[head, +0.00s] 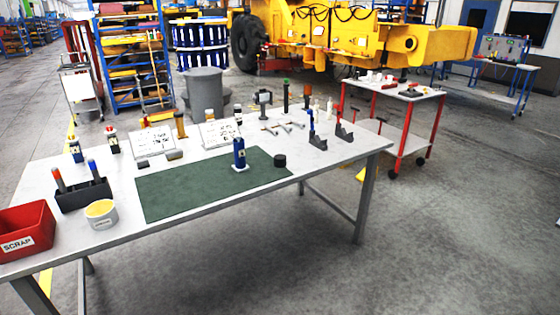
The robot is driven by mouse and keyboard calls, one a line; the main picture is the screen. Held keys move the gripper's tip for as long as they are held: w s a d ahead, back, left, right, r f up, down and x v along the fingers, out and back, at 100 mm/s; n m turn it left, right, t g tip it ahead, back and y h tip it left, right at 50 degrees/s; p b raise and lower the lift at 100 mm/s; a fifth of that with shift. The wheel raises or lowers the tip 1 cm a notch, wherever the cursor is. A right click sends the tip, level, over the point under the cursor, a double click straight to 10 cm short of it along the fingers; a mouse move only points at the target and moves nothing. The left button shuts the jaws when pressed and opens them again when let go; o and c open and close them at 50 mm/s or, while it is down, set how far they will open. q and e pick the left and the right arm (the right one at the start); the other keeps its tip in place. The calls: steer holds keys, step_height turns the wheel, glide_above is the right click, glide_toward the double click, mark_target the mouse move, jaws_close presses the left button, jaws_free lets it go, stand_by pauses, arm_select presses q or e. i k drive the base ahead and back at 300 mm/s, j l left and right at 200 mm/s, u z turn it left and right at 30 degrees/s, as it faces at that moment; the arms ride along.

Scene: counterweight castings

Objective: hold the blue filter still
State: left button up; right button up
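A blue cylinder, which looks like the blue filter (239,152), stands upright on the green mat (190,187). It has a narrower dark top and a pale patch near its base. Nothing is touching it from the side. Neither of my grippers shows in the head view, so I cannot see whether they are open or shut.
A small black round part (280,160) sits on the mat to the right. A red scrap bin (25,228), a tin (101,212) and a black holder (83,194) stand left. Clamps and stands line the back of the table (340,152). Its front right is bare.

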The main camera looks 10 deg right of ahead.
mark_target(240, 166)
steer(key=i+l, duration=0.1)
steer(key=i, duration=0.4)
steer(key=i+l, duration=0.15)
steer(key=i, duration=0.35)
steer(key=i+l, duration=0.1)
steer(key=i, duration=0.4)
steer(key=i+l+u, duration=0.1)
steer(key=i, duration=0.4)
steer(key=i+l, duration=0.2)
steer(key=i, duration=0.3)
